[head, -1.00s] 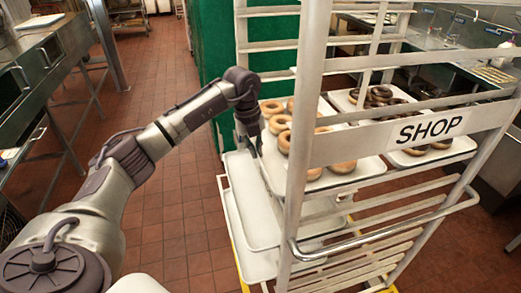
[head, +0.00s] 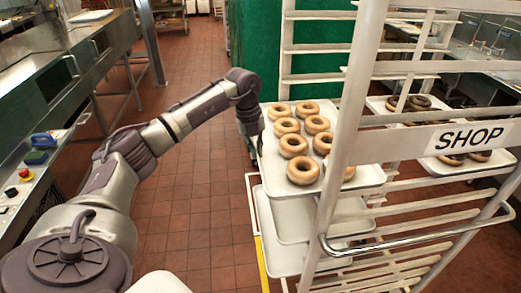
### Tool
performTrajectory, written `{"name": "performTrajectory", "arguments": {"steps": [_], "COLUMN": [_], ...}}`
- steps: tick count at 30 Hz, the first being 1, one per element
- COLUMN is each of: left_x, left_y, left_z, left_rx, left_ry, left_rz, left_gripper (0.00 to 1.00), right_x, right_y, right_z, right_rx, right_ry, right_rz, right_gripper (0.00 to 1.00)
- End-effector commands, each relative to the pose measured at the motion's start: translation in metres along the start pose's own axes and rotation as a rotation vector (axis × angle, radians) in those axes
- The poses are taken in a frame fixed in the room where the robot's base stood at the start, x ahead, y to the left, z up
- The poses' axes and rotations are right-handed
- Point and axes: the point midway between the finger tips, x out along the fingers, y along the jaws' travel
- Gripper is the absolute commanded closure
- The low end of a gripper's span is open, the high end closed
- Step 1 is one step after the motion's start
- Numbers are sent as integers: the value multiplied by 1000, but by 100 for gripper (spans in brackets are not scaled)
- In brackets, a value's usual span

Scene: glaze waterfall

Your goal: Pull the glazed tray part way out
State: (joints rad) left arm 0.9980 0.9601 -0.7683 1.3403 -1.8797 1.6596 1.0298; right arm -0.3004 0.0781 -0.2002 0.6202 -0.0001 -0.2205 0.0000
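The glazed tray (head: 273,172) is a white tray of light brown ring doughnuts in the "SHOP" rack. It juts out to the left past the rack's near post, with several doughnuts (head: 303,170) outside the post and a few partly hidden behind it. My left gripper (head: 259,147) is at the tray's left outer edge and appears closed on its rim. The fingertips are small and dark, so the grip itself is hard to make out. My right gripper is not in view.
The white rack (head: 350,130) has empty white trays (head: 290,225) below, also jutting left. A tray with dark doughnuts (head: 455,165) sits farther right. A green panel (head: 256,50) stands behind. A steel counter (head: 50,75) lines the left, with open tiled floor between.

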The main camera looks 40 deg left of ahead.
Motion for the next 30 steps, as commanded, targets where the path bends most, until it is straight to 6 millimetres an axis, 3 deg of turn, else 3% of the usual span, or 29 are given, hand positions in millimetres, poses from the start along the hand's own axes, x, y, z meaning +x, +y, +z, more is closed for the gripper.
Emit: {"name": "performTrajectory", "arguments": {"steps": [12, 18, 30], "left_x": [-1, -1, -10], "left_y": [2, 2, 1], "left_z": [1, 1, 2], "left_rx": [0, 0, 1], "left_ry": [-1, -1, -2], "left_rz": [0, 0, -3], "left_gripper": [100, 65, 65], "right_x": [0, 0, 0], "right_y": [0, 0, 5], "right_z": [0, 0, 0], "right_rx": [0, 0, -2], "right_ry": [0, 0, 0], "right_rz": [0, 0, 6], "right_gripper": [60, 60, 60]}}
